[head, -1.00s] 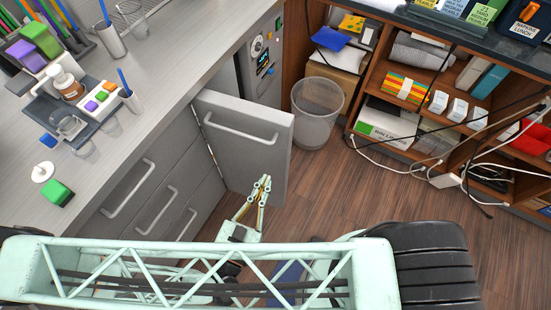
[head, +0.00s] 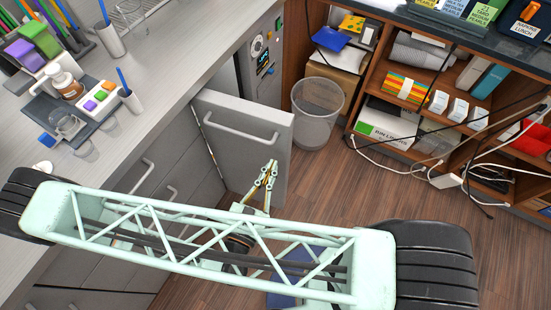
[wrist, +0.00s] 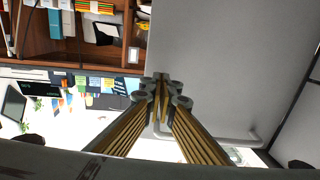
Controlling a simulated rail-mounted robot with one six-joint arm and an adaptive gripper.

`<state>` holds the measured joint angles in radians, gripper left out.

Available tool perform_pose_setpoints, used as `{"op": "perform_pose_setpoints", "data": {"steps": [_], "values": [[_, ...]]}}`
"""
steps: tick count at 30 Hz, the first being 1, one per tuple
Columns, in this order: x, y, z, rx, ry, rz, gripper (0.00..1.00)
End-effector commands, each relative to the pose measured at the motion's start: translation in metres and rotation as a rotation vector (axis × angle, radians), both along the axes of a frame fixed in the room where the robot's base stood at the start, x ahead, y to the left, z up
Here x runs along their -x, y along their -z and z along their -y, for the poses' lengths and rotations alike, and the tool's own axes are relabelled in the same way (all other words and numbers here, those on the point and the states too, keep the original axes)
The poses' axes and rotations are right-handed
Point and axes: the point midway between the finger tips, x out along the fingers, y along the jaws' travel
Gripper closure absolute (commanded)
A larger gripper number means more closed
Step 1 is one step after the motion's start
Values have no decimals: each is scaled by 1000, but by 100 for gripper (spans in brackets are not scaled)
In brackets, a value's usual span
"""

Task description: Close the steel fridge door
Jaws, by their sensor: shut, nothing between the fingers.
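The steel fridge door (head: 243,145) stands open from the counter front, swung out over the floor. Its bar handle (head: 241,131) runs across its upper part. My gripper (head: 270,168) is shut and empty, in front of the lower part of the door's face in the head view. In the wrist view the fingers of my gripper (wrist: 160,82) are together, and the grey door (wrist: 235,60) fills the upper right with its handle (wrist: 215,136) below. I cannot tell whether the fingertips touch the door.
The counter (head: 165,65) with drawers runs along the left. A mesh bin (head: 317,110) stands beyond the door, beside wooden shelves (head: 440,85). Loose cables (head: 400,165) lie on the floor at right. The wooden floor (head: 350,190) right of the door is clear.

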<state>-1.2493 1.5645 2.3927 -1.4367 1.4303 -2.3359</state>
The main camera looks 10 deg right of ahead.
Motion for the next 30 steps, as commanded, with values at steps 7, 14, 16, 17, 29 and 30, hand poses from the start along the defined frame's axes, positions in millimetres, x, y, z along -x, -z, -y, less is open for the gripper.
{"op": "perform_pose_setpoints", "data": {"steps": [7, 14, 16, 17, 29, 30], "values": [[-12, 0, 8, 0, 2, 0, 100], [-23, 0, 13, 0, 1, 0, 100], [-25, 0, 15, 0, 1, 0, 100], [-27, 0, 15, 0, 1, 0, 100], [-32, 0, 18, 0, 0, 0, 100], [-32, 0, 18, 0, 0, 0, 100]]}}
